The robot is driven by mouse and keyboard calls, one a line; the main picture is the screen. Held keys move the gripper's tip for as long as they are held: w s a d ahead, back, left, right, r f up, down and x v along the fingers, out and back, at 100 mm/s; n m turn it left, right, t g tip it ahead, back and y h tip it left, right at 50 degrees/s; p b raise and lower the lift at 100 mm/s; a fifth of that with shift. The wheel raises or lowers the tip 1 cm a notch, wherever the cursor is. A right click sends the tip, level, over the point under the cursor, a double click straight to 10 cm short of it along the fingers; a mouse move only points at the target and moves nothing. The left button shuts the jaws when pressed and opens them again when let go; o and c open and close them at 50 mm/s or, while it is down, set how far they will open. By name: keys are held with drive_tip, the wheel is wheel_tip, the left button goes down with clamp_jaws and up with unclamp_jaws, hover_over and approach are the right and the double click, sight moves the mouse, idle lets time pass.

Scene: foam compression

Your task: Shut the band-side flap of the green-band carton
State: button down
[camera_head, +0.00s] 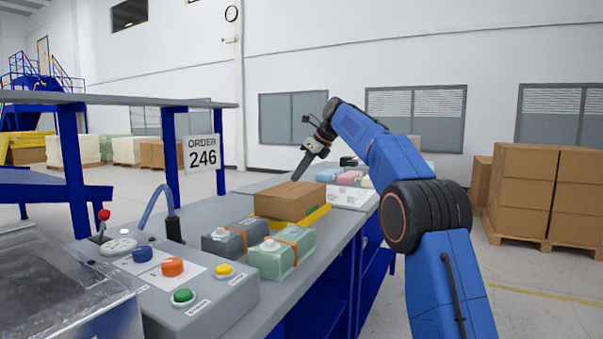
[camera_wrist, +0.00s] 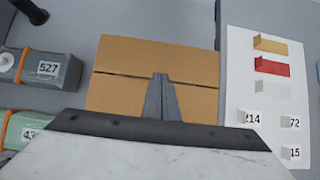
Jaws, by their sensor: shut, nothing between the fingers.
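A brown carton (camera_head: 285,203) stands on the bench, and its top fills the middle of the wrist view (camera_wrist: 125,55). Two top flaps lie about flat and meet at a seam. A thin dark gap shows along the left part of the seam. No green band is visible on the carton in either view. My gripper (camera_head: 297,178) is over the carton's top, pointing down. In the wrist view my gripper (camera_wrist: 160,77) is shut and empty, its fingertips at the seam. I cannot tell whether the tips touch the cardboard.
A yellow edge (camera_head: 318,217) shows beside the carton's base. A grey pack (camera_head: 225,241) and a green pack (camera_head: 283,255) with orange straps lie nearer. A white sheet (camera_wrist: 240,93) with coloured blocks and number labels lies right of the carton. A button panel (camera_head: 215,300) stands in front.

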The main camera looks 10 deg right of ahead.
drive_tip(key=shift+x, duration=0.8)
drive_tip(key=shift+w, duration=0.1)
drive_tip(key=shift+r, duration=0.1)
drive_tip(key=shift+r, duration=0.7)
